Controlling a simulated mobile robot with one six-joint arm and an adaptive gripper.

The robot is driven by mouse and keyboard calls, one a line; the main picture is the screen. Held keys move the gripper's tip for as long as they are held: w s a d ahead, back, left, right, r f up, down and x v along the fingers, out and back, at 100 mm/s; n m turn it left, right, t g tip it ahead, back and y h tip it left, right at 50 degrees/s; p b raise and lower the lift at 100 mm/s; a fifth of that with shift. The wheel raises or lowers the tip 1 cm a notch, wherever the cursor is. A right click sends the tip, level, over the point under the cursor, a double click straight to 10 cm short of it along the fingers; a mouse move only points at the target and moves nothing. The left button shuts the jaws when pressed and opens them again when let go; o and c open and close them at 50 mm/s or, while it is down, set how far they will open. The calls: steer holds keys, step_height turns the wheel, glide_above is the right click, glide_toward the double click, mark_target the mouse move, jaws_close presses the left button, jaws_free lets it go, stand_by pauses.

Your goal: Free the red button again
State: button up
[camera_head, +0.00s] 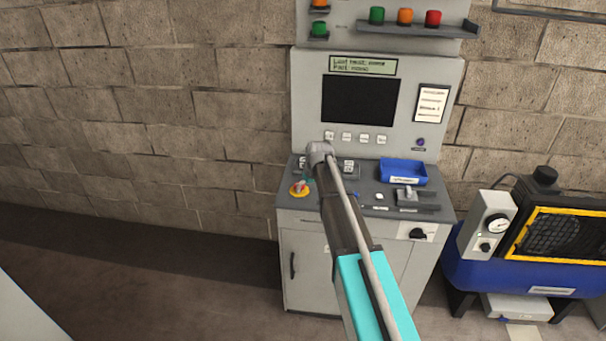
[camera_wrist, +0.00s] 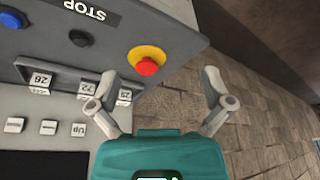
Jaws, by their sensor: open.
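The red button (camera_head: 299,186) is a red mushroom-shaped cap on a round yellow base, at the left front of the grey console's sloped desk. In the wrist view the red button (camera_wrist: 148,66) shows between and just beyond the fingertips, nearer the left finger. My gripper (camera_wrist: 160,78) is open and holds nothing. Its two grey fingers are spread on either side of the button and look apart from it. In the head view my arm end hides most of the gripper. Whether the button is pressed in or out cannot be told.
The grey console (camera_head: 375,265) stands against a block wall. Its desk also bears a blue tray (camera_head: 403,170) and a small lever block (camera_head: 408,197). A STOP label (camera_wrist: 84,10) and numbered switches (camera_wrist: 83,88) lie near the button. A blue compressor (camera_head: 500,275) stands right.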

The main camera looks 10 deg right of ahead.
steer(key=w+r+p, duration=0.2)
steer(key=w+r, duration=0.2)
steer(key=w, duration=0.4)
steer(key=shift+w+d+n+t, duration=0.25)
steer(key=shift+d+n+t, duration=0.15)
steer(key=shift+d, duration=0.05)
steer(key=shift+f, duration=0.15)
steer(key=b+x, duration=1.2)
steer(key=x, duration=0.1)
steer(key=shift+w+a+f+b, duration=0.1)
steer(key=shift+a+f+b, duration=0.1)
steer(key=shift+f+b, duration=0.1)
